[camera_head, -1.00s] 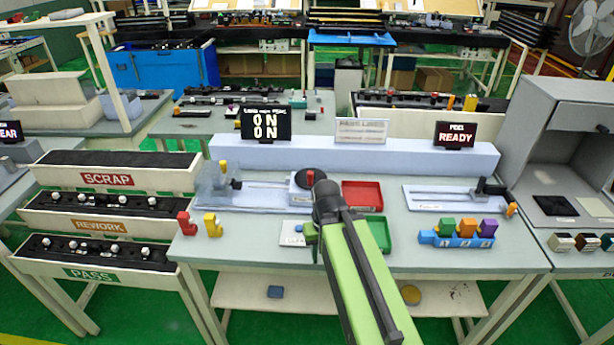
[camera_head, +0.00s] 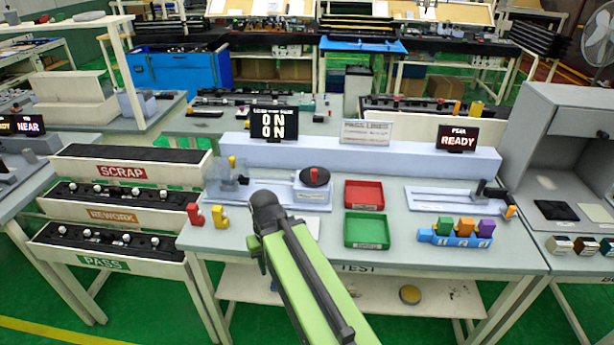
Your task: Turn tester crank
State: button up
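The left tester on the bench has a long light-blue base with a rail (camera_head: 255,190). At its right end is a block (camera_head: 313,192) topped by a round black disc with a small reddish knob (camera_head: 313,174), which looks like the crank. A clear guard and a yellow post (camera_head: 232,163) stand at its left end. My arm reaches up from the bottom of the head view, and its dark end hangs over the front of the bench. My gripper (camera_head: 256,241) is mostly hidden behind the arm, in front of and left of the disc, apart from it. Its fingers cannot be made out.
A red tray (camera_head: 363,195) and a green tray (camera_head: 366,230) sit right of the tester. Red (camera_head: 194,214) and yellow (camera_head: 220,217) pieces stand at left. Colored blocks fill a blue holder (camera_head: 455,239). A second slide fixture (camera_head: 445,198) is at right. Displays read "ON ON" (camera_head: 274,123) and "READY" (camera_head: 458,138).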

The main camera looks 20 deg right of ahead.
aim_at(315, 170)
jog(key=u, duration=0.05)
jog(key=k, duration=1.15)
jog(key=z, duration=0.4)
jog(key=i, duration=1)
